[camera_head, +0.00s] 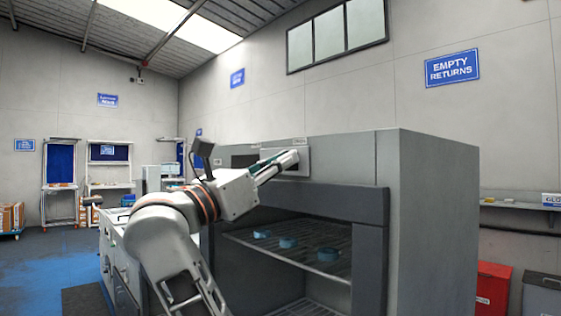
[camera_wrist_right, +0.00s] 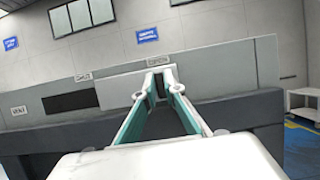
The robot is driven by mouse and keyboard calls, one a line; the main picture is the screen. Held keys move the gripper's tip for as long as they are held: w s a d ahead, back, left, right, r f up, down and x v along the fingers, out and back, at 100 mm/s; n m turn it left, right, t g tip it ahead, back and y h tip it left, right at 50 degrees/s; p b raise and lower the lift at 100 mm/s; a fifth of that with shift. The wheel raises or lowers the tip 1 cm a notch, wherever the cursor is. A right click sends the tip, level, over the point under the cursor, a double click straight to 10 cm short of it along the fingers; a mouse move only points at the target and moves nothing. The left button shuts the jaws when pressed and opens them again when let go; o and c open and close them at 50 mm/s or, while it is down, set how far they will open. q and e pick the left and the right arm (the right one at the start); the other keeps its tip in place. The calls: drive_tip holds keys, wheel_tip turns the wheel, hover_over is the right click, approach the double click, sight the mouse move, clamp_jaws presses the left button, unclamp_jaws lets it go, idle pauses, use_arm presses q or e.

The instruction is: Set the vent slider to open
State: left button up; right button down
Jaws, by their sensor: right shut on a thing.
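The vent slider (camera_head: 304,164) is a light grey plate on the front upper panel of a large grey cabinet. In the right wrist view the slider plate (camera_wrist_right: 112,88) lies right of a dark slot (camera_wrist_right: 70,101). A small label (camera_wrist_right: 158,61) is above the plate, and a "VENT" label (camera_wrist_right: 18,111) is left of the slot. My right gripper (camera_head: 294,158) is at the slider, its fingers closed on the slider's handle, which they mostly hide. The fingertips (camera_wrist_right: 158,72) also show in the right wrist view. My left gripper is out of view.
The grey cabinet (camera_head: 435,210) has an open front below the panel. Inside, several teal rings (camera_head: 287,242) lie on a wire rack (camera_head: 325,262). A red bin (camera_head: 492,288) stands at the right. A white trolley (camera_wrist_right: 305,105) shows at right in the wrist view.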

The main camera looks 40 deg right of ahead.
drive_tip(key=c, duration=2.2)
unclamp_jaws()
drive_tip(key=shift+s+f, duration=0.1)
drive_tip(key=shift+o, duration=0.3)
drive_tip(key=shift+s, duration=0.2)
drive_tip(key=v, duration=0.7)
drive_tip(key=shift+a, duration=0.3)
drive_tip(key=shift+w, duration=0.15)
